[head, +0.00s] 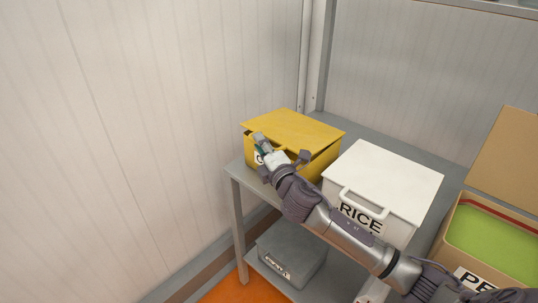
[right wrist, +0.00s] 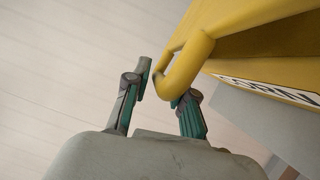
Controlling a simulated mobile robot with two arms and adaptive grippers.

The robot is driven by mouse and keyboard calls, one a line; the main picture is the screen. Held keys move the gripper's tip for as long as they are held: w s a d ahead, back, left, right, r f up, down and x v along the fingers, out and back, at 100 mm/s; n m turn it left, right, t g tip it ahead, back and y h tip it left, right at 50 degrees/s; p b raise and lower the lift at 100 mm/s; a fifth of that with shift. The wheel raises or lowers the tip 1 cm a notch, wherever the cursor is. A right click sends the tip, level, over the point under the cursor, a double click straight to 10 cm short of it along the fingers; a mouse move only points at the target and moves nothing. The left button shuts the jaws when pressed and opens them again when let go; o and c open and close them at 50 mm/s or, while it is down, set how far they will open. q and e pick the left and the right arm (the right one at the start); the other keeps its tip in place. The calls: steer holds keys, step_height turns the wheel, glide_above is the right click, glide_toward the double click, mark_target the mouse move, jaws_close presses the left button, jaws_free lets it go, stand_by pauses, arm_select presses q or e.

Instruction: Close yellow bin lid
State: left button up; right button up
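The yellow bin (head: 318,167) stands at the back left of the grey shelf. Its yellow lid (head: 295,127) is nearly down, with a dark gap under its front edge at the left. The lid's tubular handle (right wrist: 184,68) shows in the right wrist view, beside the bin's labelled front. My right gripper (head: 281,149) is at the front of the yellow bin and hides part of it. In the right wrist view its fingers (right wrist: 167,84) are apart, with the handle's bend at the right finger. I cannot tell whether they touch. My left gripper is not in view.
A white bin (head: 400,180) labelled RICE stands right of the yellow bin, under my right arm. An open box (head: 507,150) with green contents is at the far right. A grey bin (head: 290,250) sits on the lower shelf. A wall (head: 130,130) is close on the left.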

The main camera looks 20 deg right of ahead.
steer(key=s, duration=1.1)
steer(key=shift+f, duration=0.35)
